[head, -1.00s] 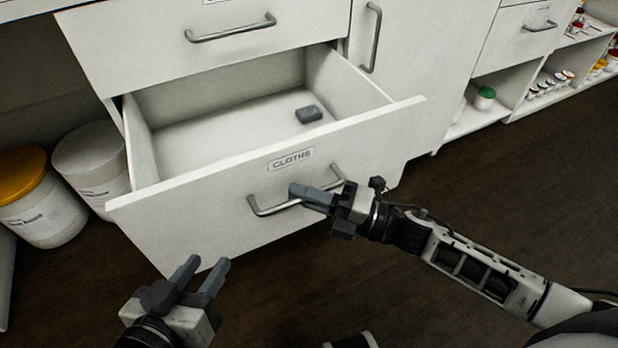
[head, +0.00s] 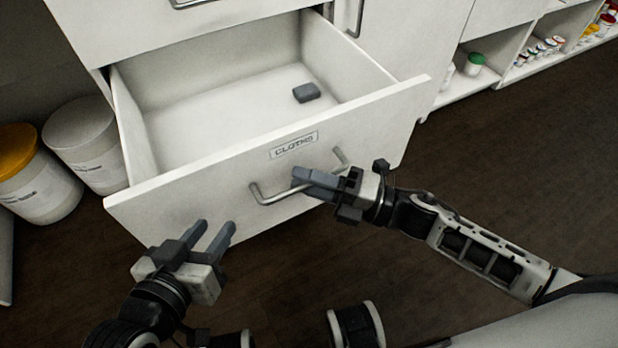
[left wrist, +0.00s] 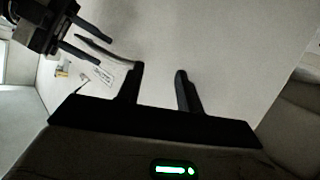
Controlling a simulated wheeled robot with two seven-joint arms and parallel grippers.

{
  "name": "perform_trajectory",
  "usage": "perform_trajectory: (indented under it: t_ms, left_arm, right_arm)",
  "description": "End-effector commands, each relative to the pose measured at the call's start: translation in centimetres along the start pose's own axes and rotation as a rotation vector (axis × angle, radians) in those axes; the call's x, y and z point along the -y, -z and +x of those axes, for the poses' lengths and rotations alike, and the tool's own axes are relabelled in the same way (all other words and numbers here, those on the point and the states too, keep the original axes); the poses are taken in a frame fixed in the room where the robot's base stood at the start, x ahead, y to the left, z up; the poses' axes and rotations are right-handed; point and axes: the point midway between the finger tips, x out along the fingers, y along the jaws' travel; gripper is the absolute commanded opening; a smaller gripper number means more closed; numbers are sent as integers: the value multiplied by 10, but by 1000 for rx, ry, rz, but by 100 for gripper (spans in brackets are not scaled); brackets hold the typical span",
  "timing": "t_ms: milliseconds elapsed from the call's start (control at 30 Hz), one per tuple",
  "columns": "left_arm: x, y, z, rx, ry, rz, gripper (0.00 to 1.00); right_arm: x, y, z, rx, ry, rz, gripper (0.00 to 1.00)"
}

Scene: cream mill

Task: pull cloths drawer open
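The cloths drawer (head: 190,208) is pulled well out, and its label (head: 293,145) reads CLOTHS. A small dark grey block (head: 306,92) lies inside on the drawer floor. My right gripper (head: 300,177) is at the middle of the drawer's metal handle (head: 272,196), with its fingers around the bar and looking closed on it. My left gripper (head: 216,228) is open and empty in front of the drawer's left part. In the left wrist view, its two fingers (left wrist: 160,74) stand apart before the pale drawer front, with the right gripper (left wrist: 88,38) at upper left.
A closed drawer (head: 170,30) is above the open one. White tubs, one with an orange lid (head: 18,148), stand on the floor at left. Shelves with jars (head: 475,62) are at upper right. The dark floor (head: 500,150) at right is clear.

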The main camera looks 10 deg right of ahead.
Motion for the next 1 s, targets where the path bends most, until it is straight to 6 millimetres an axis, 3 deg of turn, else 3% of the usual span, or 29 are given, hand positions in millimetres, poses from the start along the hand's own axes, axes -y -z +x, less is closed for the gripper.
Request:
perform_trajectory:
  t_ms: [433, 567, 667, 1000]
  left_arm:
    - [-1, -2, -2, 6, -5, 6, 36]
    - [-1, -2, -2, 7, -5, 7, 36]
    - [-2, -1, -2, 9, -5, 7, 36]
    - [1, -7, -2, 47, 5, 3, 36]
  right_arm:
    - [0, 0, 0, 0, 0, 0, 32]
    - [0, 0, -8, 2, 3, 1, 32]
    - [0, 0, -24, 2, 4, 3, 32]
    - [0, 0, -106, 1, 6, 3, 32]
